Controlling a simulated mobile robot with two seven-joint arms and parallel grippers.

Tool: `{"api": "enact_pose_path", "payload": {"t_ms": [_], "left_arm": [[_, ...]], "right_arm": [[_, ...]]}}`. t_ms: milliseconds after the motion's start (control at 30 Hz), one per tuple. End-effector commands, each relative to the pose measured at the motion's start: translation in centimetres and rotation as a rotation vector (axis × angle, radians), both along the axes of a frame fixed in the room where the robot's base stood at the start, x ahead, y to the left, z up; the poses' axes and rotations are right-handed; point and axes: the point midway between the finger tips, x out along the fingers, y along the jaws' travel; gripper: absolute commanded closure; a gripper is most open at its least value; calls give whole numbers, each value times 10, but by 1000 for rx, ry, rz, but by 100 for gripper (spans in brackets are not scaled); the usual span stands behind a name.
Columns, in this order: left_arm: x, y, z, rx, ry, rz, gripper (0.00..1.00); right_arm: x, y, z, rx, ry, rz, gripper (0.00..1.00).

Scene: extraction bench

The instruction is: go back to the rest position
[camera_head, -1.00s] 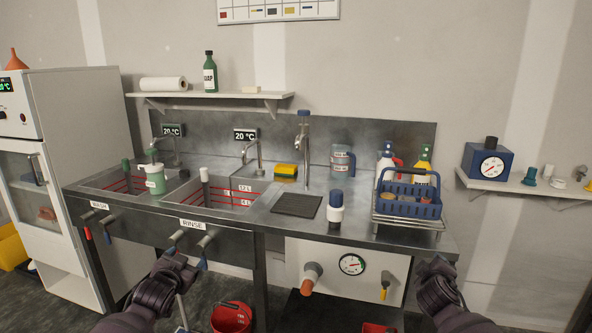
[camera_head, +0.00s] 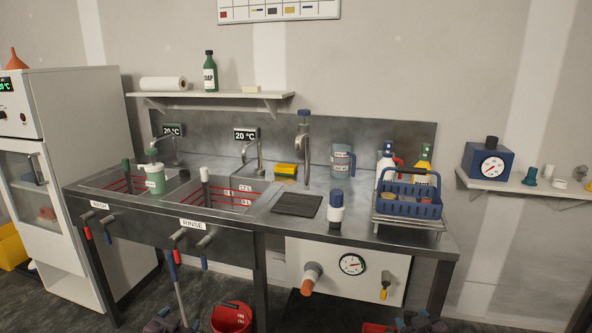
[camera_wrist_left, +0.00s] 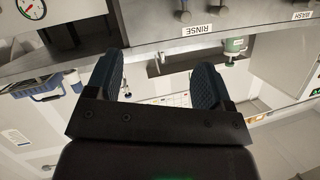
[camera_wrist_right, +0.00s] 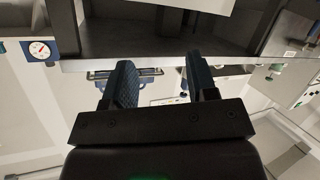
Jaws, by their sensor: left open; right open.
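My left gripper (camera_head: 168,325) shows at the bottom edge of the head view, below the front of the sink bench (camera_head: 340,237). In the left wrist view its two dark fingers (camera_wrist_left: 165,85) stand apart with nothing between them. My right gripper (camera_head: 424,322) is also at the bottom edge, low in front of the bench's right end. In the right wrist view its fingers (camera_wrist_right: 162,82) are apart and empty. Both grippers are clear of the bench top. Most of both arms is out of the head view.
Tap handles (camera_head: 178,241) stick out from the bench front. An orange-tipped pipe (camera_head: 308,285) projects below. A red bucket (camera_head: 232,317) stands on the floor. A blue basket (camera_head: 408,205) sits on a rack at the bench's right end.

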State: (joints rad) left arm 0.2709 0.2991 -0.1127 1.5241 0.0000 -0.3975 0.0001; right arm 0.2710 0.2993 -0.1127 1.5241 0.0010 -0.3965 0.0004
Motion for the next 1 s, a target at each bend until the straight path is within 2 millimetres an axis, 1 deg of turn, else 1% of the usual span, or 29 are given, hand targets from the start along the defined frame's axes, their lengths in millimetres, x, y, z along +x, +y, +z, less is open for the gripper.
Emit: {"api": "enact_pose_path", "payload": {"t_ms": [33, 67, 100, 167, 200, 267, 300, 467, 500, 567, 600, 700, 800, 833, 900, 1000], "left_arm": [[-23, -1, -17, -12, 25, 3, 25], [-36, -1, -24, -19, 36, 5, 25], [-53, -2, -34, -28, 52, 8, 25], [-78, -4, -46, -44, 74, 14, 25], [-95, -4, -54, -53, 88, 17, 25], [-121, -5, -64, -67, 110, 26, 25], [-138, -6, -69, -78, 123, 31, 25], [-206, -10, -86, -117, 178, 58, 25], [-223, -10, -89, -125, 192, 67, 25], [-247, -11, -91, -139, 212, 80, 25], [-263, -12, -92, -148, 224, 90, 25], [-299, -13, -92, -169, 251, 113, 25], [-325, -14, -89, -182, 271, 132, 25], [-331, -14, -88, -185, 275, 137, 25], [-342, -14, -87, -191, 284, 146, 25], [-350, -15, -85, -196, 290, 153, 25]], "right_arm": [[-23, 1, -17, 12, 25, -3, 47], [-36, 1, -24, 19, 36, -5, 47], [-53, 2, -34, 28, 52, -8, 47], [-78, 4, -46, 43, 74, -13, 47], [-95, 4, -54, 53, 89, -18, 47], [-121, 5, -64, 66, 110, -25, 47], [-138, 6, -70, 77, 124, -31, 47], [-206, 9, -86, 115, 179, -59, 47], [-223, 10, -89, 124, 193, -67, 47], [-247, 11, -91, 139, 212, -80, 47], [-263, 12, -92, 147, 225, -89, 47], [-299, 13, -92, 167, 252, -113, 47], [-325, 14, -89, 181, 272, -132, 47], [-331, 14, -89, 184, 276, -136, 47], [-342, 14, -87, 190, 284, -146, 47], [-350, 15, -86, 194, 290, -153, 47]]}}
